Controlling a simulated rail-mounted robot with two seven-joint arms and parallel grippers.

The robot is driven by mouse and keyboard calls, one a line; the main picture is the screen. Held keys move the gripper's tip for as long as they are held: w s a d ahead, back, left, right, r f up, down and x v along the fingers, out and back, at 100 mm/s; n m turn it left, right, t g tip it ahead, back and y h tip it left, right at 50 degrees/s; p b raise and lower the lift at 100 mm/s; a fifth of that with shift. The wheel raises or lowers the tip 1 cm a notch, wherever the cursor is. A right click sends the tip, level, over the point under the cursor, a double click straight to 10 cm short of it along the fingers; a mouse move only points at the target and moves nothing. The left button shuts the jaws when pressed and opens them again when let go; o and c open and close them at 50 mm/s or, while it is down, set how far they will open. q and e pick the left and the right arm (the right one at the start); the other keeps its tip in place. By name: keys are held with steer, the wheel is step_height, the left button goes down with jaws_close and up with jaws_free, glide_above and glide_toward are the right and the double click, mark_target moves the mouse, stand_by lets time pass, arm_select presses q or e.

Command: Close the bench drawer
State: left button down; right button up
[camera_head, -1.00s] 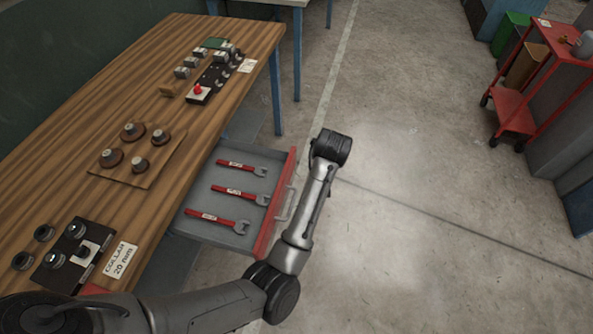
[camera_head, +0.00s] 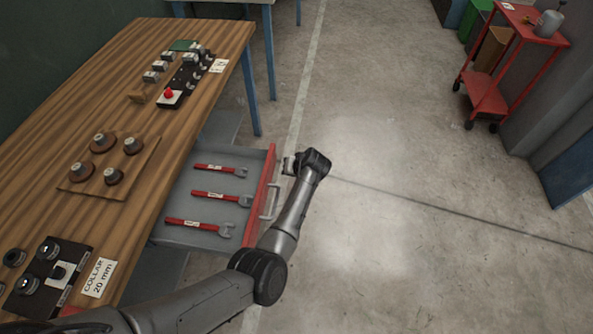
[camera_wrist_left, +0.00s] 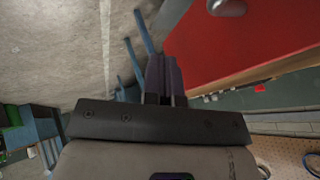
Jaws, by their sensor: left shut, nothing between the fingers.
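The bench drawer (camera_head: 232,174) is open, pulled out from under the wooden bench top (camera_head: 165,90). It is grey inside with a red front panel (camera_head: 263,185) and a pale bar handle (camera_head: 271,202). Three red-handled wrenches (camera_head: 222,194) lie in it. My left gripper (camera_head: 287,164) is shut and empty, just outside the far end of the red front; I cannot tell whether it touches. In the left wrist view, my dark fingers (camera_wrist_left: 163,78) are together beside the red panel (camera_wrist_left: 235,45), with part of the handle (camera_wrist_left: 227,7) at the top edge. My right gripper is out of view.
The bench top holds a board of round knobs (camera_head: 125,160), a fixture with a red button (camera_head: 169,96) and a "COLLAR 20 mm" card (camera_head: 99,278). A red trolley (camera_head: 490,95) stands at the far right. The concrete floor (camera_head: 400,230) right of the drawer is clear.

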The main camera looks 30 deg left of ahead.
mark_target(273, 170)
arm_select(q)
steer(key=shift+s+a+f, duration=0.15)
steer(key=shift+a+f, duration=0.1)
steer(key=shift+a, duration=0.55)
steer(key=shift+s+a+f, duration=0.2)
steer(key=shift+a+f, duration=0.1)
steer(key=shift+a, duration=0.55)
steer(key=shift+s+a+f, duration=0.15)
steer(key=shift+a+f, duration=0.1)
steer(key=shift+a, duration=0.55)
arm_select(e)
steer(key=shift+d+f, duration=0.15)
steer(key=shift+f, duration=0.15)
